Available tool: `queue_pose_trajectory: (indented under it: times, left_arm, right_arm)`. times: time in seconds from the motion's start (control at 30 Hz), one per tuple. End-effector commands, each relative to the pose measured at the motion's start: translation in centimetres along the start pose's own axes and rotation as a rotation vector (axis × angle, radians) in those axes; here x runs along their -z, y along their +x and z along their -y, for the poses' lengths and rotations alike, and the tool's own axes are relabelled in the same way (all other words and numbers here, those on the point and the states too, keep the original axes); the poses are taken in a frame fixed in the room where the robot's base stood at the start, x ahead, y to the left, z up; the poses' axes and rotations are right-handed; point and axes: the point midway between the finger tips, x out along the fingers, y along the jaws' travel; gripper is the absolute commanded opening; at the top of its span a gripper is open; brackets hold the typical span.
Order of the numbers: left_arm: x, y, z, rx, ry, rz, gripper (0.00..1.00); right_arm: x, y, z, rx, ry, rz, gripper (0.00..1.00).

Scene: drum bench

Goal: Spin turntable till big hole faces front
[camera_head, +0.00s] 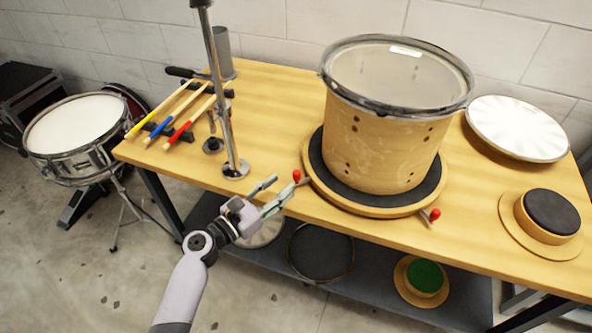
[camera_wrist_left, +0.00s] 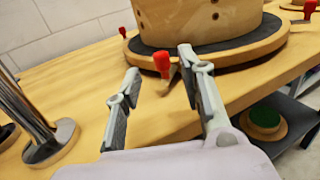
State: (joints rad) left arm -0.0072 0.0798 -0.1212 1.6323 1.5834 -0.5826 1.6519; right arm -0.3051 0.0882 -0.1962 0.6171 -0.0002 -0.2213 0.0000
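A wooden drum shell (camera_head: 380,145) with a metal hoop and clear head stands upright on a round turntable (camera_head: 320,197) with a dark pad. Several small dark holes show on the shell's front; I cannot make out a bigger one. Red-knobbed handles stick out from the turntable: a left knob (camera_head: 297,175) and a right knob (camera_head: 435,214). My left gripper (camera_head: 284,187) is open and empty, just left of the left knob. In the left wrist view that knob (camera_wrist_left: 162,64) appears between the spread fingertips; contact is not visible. My right gripper is not in view.
A metal stand pole (camera_head: 222,95) rises left of the turntable. Drumsticks (camera_head: 188,118) lie at the bench's left. A white drum head (camera_head: 518,128) and a round dark-topped pad (camera_head: 550,212) are at the right. A lower shelf (camera_head: 375,292) holds more pads.

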Motion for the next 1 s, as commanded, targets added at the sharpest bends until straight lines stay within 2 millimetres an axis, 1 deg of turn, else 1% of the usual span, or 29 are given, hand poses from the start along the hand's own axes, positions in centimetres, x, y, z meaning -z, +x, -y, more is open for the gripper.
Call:
queue_pose_trajectory:
  times: [0.03, 0.2, 0.3, 0.4, 0.53, 0.77, 1.0]
  left_arm:
    - [-0.2, 1.3, 0.0, 0.001, 0.000, 0.002, 0.36]
    - [-0.1, 4.4, 0.0, 0.001, 0.000, 0.000, 0.36]
    - [0.0, 5.7, 0.0, 0.000, 0.000, 0.000, 0.36]
    - [0.0, 6.5, 0.0, 0.001, 0.000, -0.001, 0.36]
    - [0.0, 7.0, 0.1, 0.001, 0.001, -0.001, 0.36]
    - [0.1, 7.1, 0.1, 0.001, 0.002, -0.001, 0.36]
    - [0.1, 7.0, 0.0, 0.000, 0.002, -0.001, 0.21]
  right_arm:
    - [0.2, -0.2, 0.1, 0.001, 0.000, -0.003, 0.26]
    - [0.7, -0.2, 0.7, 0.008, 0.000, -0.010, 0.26]
    - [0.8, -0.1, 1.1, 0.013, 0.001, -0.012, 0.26]
    - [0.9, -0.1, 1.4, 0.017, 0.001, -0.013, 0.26]
    - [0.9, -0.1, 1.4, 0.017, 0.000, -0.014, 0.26]
    - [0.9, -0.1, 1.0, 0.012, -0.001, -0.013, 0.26]
    - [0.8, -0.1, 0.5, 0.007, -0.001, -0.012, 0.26]
